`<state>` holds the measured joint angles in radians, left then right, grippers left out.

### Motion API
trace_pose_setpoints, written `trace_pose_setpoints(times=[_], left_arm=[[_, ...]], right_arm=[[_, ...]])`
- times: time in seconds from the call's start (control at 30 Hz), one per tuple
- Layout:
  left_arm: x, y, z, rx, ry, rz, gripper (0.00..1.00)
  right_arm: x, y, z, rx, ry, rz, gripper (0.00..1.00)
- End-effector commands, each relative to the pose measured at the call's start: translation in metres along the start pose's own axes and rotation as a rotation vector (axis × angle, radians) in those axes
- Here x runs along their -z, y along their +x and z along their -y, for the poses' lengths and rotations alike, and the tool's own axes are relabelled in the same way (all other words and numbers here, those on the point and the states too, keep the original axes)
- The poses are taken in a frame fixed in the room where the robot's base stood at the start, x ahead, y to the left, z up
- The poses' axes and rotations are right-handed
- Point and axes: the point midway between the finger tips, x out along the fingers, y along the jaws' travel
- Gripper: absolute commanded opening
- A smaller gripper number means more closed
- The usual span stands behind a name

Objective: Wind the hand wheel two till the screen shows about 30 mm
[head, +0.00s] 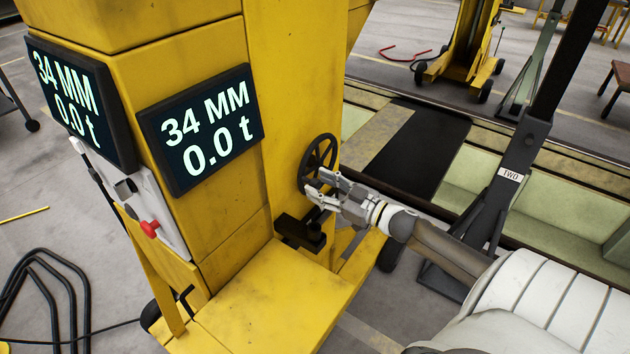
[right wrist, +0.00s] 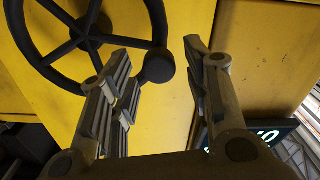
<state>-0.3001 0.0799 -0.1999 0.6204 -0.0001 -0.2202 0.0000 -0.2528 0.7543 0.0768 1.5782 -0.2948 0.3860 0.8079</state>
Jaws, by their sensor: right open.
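The black hand wheel (head: 318,162) is on the side of the yellow lifting column (head: 285,60). The front screen (head: 203,130) reads 34 MM and 0.0 t. A second screen (head: 78,100) to its left shows the same. My right gripper (head: 312,188) is open at the lower part of the wheel. In the right wrist view the wheel (right wrist: 90,35) fills the upper left, and its round knob (right wrist: 154,66) shows between the open fingers (right wrist: 165,75), which look apart from it. My left gripper is not in view.
A red knob (head: 149,228) sits on a grey panel at the column's left. Black curved bars (head: 50,290) lie at the lower left. Another yellow column (head: 470,50) stands behind.

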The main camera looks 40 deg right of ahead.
Motion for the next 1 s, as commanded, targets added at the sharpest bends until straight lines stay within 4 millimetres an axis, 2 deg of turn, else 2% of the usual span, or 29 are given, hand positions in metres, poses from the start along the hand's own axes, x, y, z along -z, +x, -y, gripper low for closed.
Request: trace_pose_setpoints(times=[0.2,0.6,0.93,1.0], left_arm=[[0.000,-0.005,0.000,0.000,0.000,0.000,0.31],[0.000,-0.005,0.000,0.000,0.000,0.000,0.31],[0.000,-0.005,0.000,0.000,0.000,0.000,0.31],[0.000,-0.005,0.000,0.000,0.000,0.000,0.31]], right_arm=[[0.000,0.018,0.000,-0.002,0.002,0.000,0.45],[-0.001,0.022,0.000,-0.001,0.002,0.002,0.43],[-0.001,0.022,0.000,-0.001,0.001,0.002,0.01],[-0.001,0.022,0.000,-0.001,0.001,0.002,0.00]])
